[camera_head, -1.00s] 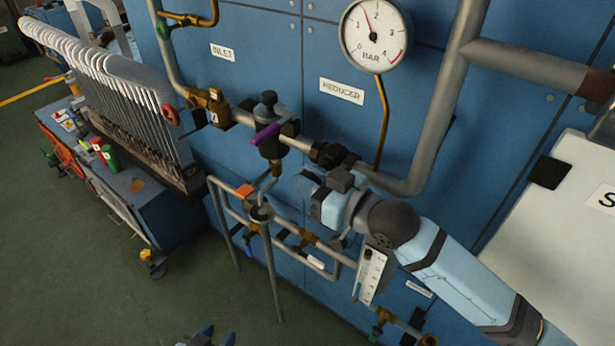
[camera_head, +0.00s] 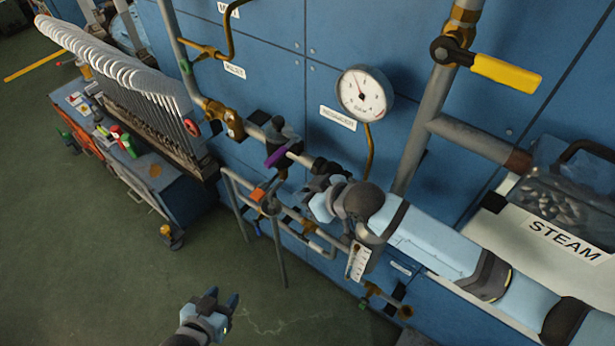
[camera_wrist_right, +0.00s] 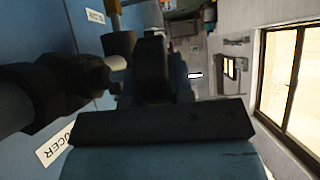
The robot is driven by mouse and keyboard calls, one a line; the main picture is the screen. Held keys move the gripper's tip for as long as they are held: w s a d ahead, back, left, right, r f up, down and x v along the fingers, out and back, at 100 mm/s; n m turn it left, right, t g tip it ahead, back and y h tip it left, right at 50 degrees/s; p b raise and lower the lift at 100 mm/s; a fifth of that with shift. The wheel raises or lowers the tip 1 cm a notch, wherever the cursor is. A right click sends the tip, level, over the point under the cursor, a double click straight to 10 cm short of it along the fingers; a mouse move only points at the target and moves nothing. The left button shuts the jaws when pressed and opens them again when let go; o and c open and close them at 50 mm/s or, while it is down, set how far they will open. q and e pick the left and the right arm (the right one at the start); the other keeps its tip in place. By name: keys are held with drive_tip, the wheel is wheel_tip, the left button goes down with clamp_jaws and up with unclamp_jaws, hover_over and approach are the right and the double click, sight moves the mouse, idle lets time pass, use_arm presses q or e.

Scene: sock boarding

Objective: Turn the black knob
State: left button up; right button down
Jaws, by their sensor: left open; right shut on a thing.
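My right gripper (camera_head: 316,184) is at the pipework beside the reducer, its arm coming in from the right. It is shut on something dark. In the right wrist view a rounded black part (camera_wrist_right: 151,68), which looks like the black knob, stands just ahead of the gripper's palm; the grip itself is hard to make out. The reducer's black top (camera_head: 278,126) shows left of the gripper, with a purple part (camera_head: 277,156) below it. My left gripper (camera_head: 222,306) is open and empty, over the floor at the bottom.
A pressure gauge (camera_head: 365,94) is above the right gripper. A yellow-handled valve (camera_head: 505,73) is at upper right, and a white STEAM-labelled surface (camera_head: 545,236) at right. A rack of white forms (camera_head: 120,75) stands left, with a blue cart (camera_head: 165,196). The green floor is clear.

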use_arm(q)
drive_tip(key=shift+a+r+p, duration=0.15)
drive_tip(key=shift+r+p, duration=0.45)
drive_tip(key=shift+r, duration=0.2)
drive_tip(key=shift+a+r+p, duration=0.15)
drive_tip(key=shift+r+p, duration=0.45)
drive_tip(key=shift+r, duration=0.2)
use_arm(e)
drive_tip(key=shift+g+h, duration=0.5)
drive_tip(key=shift+h, duration=0.1)
drive_tip(key=shift+f, duration=0.1)
drive_tip(key=c, duration=1)
unclamp_jaws()
use_arm(q)
drive_tip(key=shift+s, duration=0.1)
drive_tip(key=shift+f, duration=0.1)
drive_tip(key=shift+d+f+b, duration=0.25)
drive_tip(key=shift+f+b, duration=0.3)
drive_tip(key=shift+b, duration=0.2)
use_arm(e)
drive_tip(key=v, duration=1.3)
drive_tip(key=shift+s+d+r, duration=0.2)
drive_tip(key=shift+d+r, duration=0.05)
